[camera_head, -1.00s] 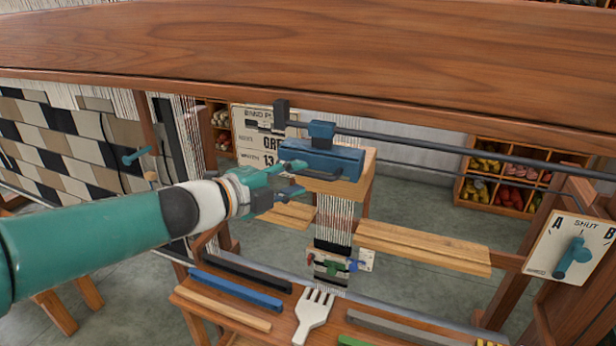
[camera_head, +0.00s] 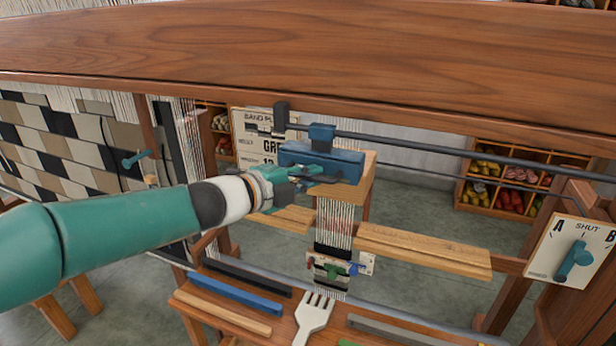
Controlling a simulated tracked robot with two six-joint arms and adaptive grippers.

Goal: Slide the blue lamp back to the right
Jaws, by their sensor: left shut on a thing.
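The blue lamp (camera_head: 345,167) is a long blue block with a smaller blue block on top, hanging on the dark rail near the middle of the view. My left gripper (camera_head: 315,174) reaches in from the left and is shut on the lamp at its near lower side. The fingers hide part of the lamp's lower front, and the exact grip is hard to see. My right gripper is not in view.
The dark rail (camera_head: 430,147) runs right from the lamp, with a black block (camera_head: 281,117) to its left. Below hang pale threads (camera_head: 335,220). A wooden bench with a white fork (camera_head: 313,318) lies in front. A lever panel (camera_head: 550,262) stands right.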

